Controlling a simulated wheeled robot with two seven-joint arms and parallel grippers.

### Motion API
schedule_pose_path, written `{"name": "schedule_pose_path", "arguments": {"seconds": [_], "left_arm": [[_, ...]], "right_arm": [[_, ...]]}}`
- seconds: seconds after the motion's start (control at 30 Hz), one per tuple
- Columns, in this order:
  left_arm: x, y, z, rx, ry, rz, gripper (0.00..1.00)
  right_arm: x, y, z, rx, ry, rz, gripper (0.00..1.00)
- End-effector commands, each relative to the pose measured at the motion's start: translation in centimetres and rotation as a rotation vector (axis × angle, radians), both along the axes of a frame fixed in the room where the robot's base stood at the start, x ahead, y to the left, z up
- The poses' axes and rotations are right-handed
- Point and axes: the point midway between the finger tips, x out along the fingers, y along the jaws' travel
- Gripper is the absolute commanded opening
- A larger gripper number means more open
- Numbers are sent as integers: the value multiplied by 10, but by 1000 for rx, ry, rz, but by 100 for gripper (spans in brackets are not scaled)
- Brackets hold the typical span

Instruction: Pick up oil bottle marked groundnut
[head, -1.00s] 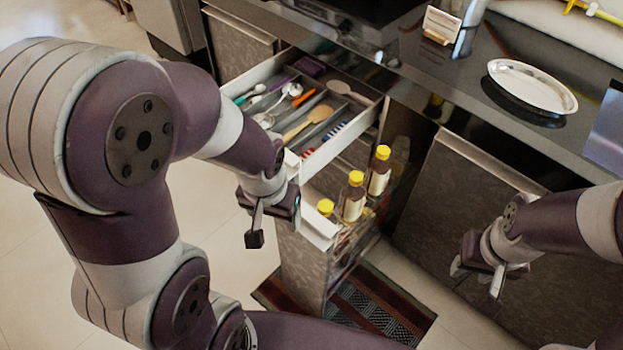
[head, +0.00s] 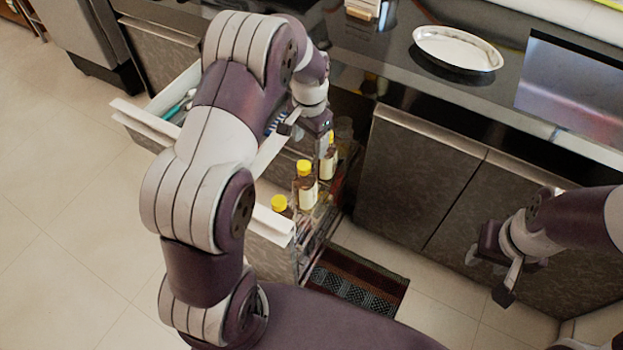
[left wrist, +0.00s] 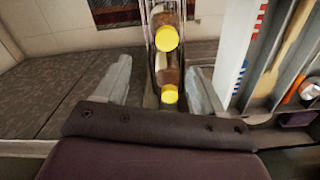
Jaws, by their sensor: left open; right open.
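Several oil bottles with yellow caps stand in a narrow pull-out rack (head: 309,262): a front one (head: 279,203), a middle one (head: 307,190) and a rear one (head: 329,162) partly hidden by my gripper. No label is legible, so I cannot tell which is groundnut. My left gripper (head: 305,128) is open above the rear of the rack, close to the rear bottle. In the left wrist view, two yellow caps (left wrist: 167,38) (left wrist: 169,94) show in the space between its spread fingers; neither is gripped. My right gripper (head: 490,272) is open and empty at the right, before the cabinet doors.
An open drawer (head: 150,125) with utensils, left of the rack, is partly covered by my left arm. The dark counter (head: 395,65) with a steel plate (head: 458,48) lies behind. A patterned mat (head: 357,283) lies on the floor. Closed cabinet doors (head: 420,180) stand to the right.

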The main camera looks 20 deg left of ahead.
Motion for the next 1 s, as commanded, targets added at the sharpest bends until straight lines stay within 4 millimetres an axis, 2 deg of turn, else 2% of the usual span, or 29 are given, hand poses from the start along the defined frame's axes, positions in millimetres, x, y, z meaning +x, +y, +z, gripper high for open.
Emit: {"name": "schedule_pose_path", "arguments": {"seconds": [0.03, 0.1, 0.2, 0.37, 0.6, 0.83, 1.0], "left_arm": [[-1, 0, -15, 0, 4, 0, 69], [0, 0, -31, 0, 4, 1, 69], [0, 0, -46, 0, 1, 1, 69], [0, 1, -59, 0, 0, 2, 69], [-4, 5, -103, 0, 3, 3, 69], [-4, 5, -105, 0, 0, 3, 69], [-4, 5, -105, 0, 1, 3, 14]], "right_arm": [[0, 0, -4, 0, 0, 0, 43], [0, 0, -8, 0, 0, 0, 43], [0, 0, -10, 0, 0, 0, 43], [0, 0, -13, 0, 0, 0, 43], [0, 0, -26, 0, 0, 0, 43], [0, 0, -24, 0, 0, 0, 43], [0, 0, -24, 0, 0, 0, 43]]}}
